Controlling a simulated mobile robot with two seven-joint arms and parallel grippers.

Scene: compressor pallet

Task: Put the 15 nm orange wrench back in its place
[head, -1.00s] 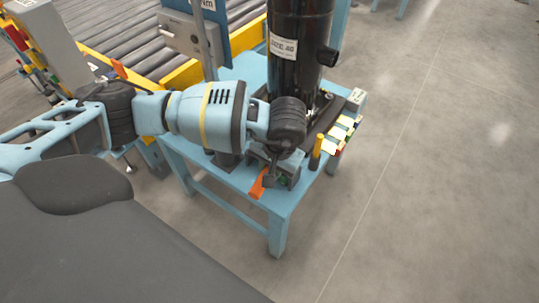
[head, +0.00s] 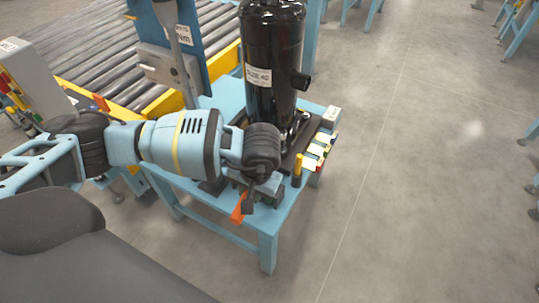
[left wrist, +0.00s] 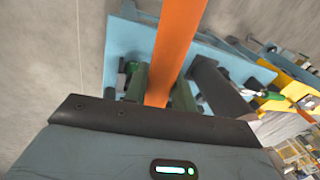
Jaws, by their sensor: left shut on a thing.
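My left gripper (head: 247,200) points down at the front of the blue table, with its wrist partly hiding it in the head view. It is shut on the orange wrench (head: 238,211), whose orange part shows beside the fingers near the table's front edge. In the left wrist view the orange wrench (left wrist: 177,40) runs up between the two dark green fingers (left wrist: 160,88). The wrench's far end is hidden or out of frame. I cannot tell whether the wrench touches the table. My right gripper is in neither view.
A black compressor (head: 272,55) stands upright on the blue table (head: 225,205). A yellow-handled tool (head: 297,168) and coloured labelled pieces (head: 318,150) are at its right. A blue panel on a post (head: 185,45) and a roller conveyor (head: 90,55) are at the left.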

